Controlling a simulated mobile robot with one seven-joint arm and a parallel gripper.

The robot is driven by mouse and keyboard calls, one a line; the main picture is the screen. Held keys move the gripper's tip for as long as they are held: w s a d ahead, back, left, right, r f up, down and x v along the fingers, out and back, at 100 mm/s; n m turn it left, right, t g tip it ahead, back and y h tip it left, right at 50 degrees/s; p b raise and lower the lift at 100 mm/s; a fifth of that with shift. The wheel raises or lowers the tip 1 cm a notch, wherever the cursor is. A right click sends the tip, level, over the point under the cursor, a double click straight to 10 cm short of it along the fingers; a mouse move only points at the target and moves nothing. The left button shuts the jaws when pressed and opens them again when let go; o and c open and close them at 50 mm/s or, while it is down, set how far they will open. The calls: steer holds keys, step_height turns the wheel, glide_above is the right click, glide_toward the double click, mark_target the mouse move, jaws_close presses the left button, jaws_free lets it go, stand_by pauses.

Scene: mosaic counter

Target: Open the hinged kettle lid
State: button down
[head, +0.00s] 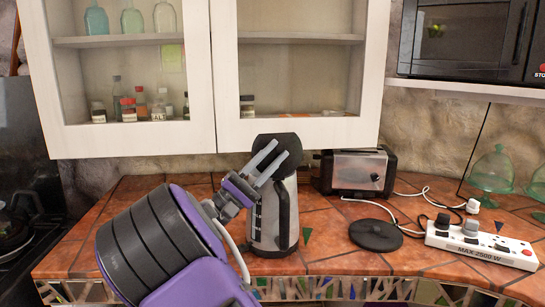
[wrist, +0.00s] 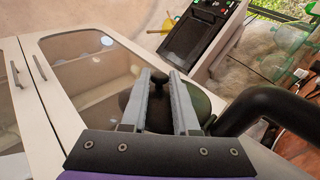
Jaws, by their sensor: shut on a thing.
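The kettle (head: 270,222) stands on the tiled counter, with a grey body and a black handle (head: 284,215) facing me. Its dark round lid (head: 291,142) is tilted up steeply above the body in the head view. My gripper (head: 280,149) reaches up from the lower left, its two grey fingers in front of the lid. In the wrist view the fingers (wrist: 162,76) are shut on the lid's black knob (wrist: 158,88), one on each side. Part of the lid (wrist: 205,103) shows behind them, and the handle (wrist: 270,103) curves at right. The hinge is hidden.
White wall cabinets (head: 300,134) hang just above and behind the lid. A black round base (head: 376,235) and a white power strip (head: 480,244) with cables lie at right. The tiles left of the kettle are partly clear.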

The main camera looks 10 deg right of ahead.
stand_by(0.3)
steer(key=c, duration=0.7)
jaws_free()
steer(key=v, duration=1.7)
steer(key=shift+a, duration=0.25)
